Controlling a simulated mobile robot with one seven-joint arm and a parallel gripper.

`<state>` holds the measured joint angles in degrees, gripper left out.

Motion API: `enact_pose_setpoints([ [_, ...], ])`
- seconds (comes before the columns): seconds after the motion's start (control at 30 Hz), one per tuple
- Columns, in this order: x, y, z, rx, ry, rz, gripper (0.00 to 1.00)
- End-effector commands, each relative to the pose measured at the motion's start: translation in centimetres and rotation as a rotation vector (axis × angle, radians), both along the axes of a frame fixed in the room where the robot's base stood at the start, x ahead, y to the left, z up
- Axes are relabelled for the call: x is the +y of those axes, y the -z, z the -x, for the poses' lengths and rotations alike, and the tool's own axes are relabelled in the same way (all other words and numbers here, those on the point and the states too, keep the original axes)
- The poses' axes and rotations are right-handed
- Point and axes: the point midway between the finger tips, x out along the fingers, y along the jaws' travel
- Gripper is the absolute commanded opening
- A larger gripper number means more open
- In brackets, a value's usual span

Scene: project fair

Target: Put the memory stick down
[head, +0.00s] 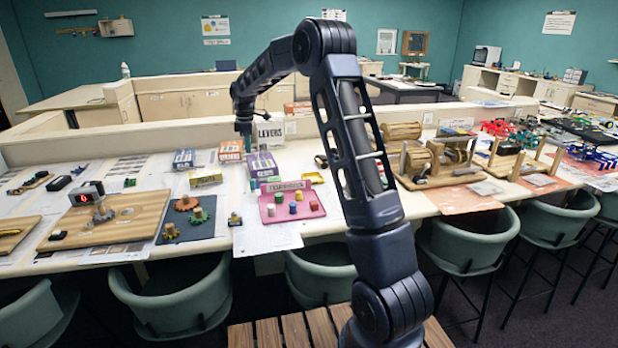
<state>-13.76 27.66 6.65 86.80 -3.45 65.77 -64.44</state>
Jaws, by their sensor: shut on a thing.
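My gripper (246,146) is at the far end of my arm, pointing down over the back part of the long table (335,212), just left of the "LEVERS" sign (270,134). It is small in the head view. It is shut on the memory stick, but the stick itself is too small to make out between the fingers. I cannot tell whether the stick touches anything below. A purple box (262,162) and an orange-and-white box (230,151) stand close by the gripper.
A pink board with coloured cylinders (291,204) lies in front of the boxes. A wooden board with a red display (95,228) is at left. Wooden drum models (402,132) stand right of my arm. Green chairs (180,297) line the front edge. White sheets cover some bare table.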

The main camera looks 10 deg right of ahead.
Motion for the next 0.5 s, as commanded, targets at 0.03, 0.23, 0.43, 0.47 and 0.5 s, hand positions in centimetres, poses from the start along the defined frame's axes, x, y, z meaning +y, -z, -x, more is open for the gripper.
enact_pose_setpoints([
  [0.03, -2.1, -0.1, -1.1, -0.001, 0.001, -0.001, 0.0],
  [0.23, -9.8, -0.1, -4.1, 0.0, -0.023, 0.0, 0.0],
  [0.43, -17.6, -0.2, -6.3, 0.0, -0.046, -0.001, 0.0],
  [0.47, -18.7, -0.3, -6.5, 0.0, -0.048, -0.001, 0.0],
  [0.5, -20.0, -0.3, -6.8, 0.0, -0.053, -0.001, 0.0],
])
